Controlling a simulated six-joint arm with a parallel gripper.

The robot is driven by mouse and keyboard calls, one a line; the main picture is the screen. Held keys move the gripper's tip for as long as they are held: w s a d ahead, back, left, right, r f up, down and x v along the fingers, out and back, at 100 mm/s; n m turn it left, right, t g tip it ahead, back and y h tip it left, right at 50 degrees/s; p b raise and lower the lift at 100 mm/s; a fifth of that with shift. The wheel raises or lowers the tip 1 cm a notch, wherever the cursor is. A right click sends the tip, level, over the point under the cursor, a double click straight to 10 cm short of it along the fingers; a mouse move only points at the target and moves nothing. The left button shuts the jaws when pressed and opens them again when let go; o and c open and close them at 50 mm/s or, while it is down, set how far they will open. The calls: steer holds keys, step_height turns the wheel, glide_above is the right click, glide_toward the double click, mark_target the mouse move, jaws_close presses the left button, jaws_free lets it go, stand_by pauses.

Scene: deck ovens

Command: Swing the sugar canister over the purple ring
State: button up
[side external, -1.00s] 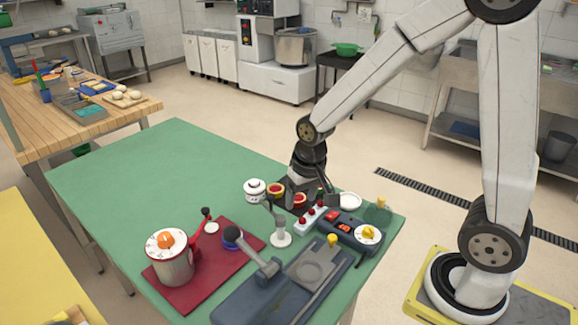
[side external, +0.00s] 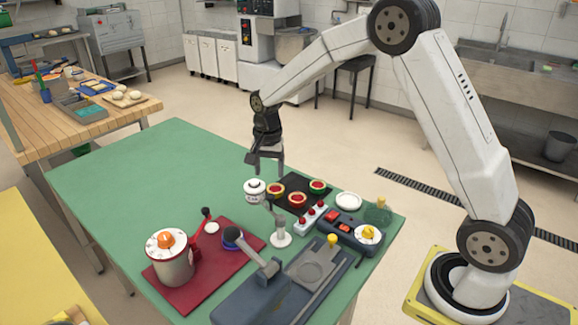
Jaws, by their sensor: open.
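The likely sugar canister (side external: 255,191) is a small white pot with a dark knob and a dark label, left of the dark mat. The arm of a grey-white post (side external: 280,234) reaches up to just below it; I cannot tell whether they are joined. A blue-purple ring-like shape (side external: 232,245) lies on the red board, partly hidden by a dark ball-ended lever; it may be the purple ring. My gripper (side external: 266,166) is open and empty, pointing down above and slightly right of the canister, apparently clear of it.
A dark mat (side external: 293,209) holds several red, yellow and green round pieces. A red board (side external: 190,292) carries a large pot with an orange knob (side external: 168,265). A control box (side external: 345,231) and dark blue machine stand front right. The green table's far left is clear.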

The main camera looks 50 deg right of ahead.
mark_target(270, 196)
steer(key=shift+f, duration=0.1)
steer(key=shift+f, duration=3.8)
jaws_close()
